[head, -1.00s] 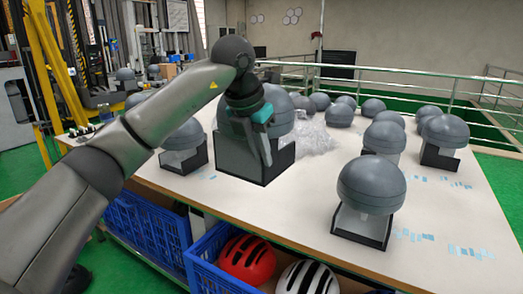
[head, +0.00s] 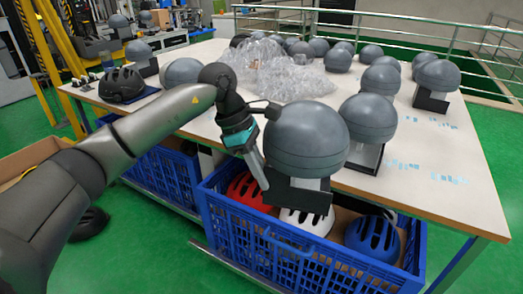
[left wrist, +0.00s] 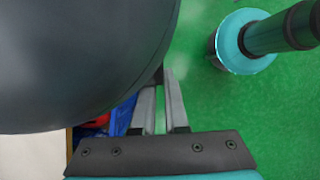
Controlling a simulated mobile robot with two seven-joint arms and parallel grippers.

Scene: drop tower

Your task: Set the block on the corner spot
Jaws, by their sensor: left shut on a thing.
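The block (head: 306,140), a large grey dome on a stand with a black base, is in front of the table's front edge in the head view, above a blue crate. My left gripper (head: 263,178) is shut on its left side, at the stand and base. In the left wrist view the dark dome (left wrist: 80,60) fills the upper left, and my left gripper's fingers (left wrist: 161,105) reach under it; their contact is hidden. I cannot pick out the corner spot for certain; pale blue marks (head: 402,165) lie on the table's right side. My right gripper is not in view.
The white table (head: 440,205) holds several similar domed blocks, clear plastic wrap (head: 290,75) and a black helmet (head: 122,85). Its front right corner looks bare. A blue crate (head: 275,250) of helmets stands below the front edge. A railing runs behind.

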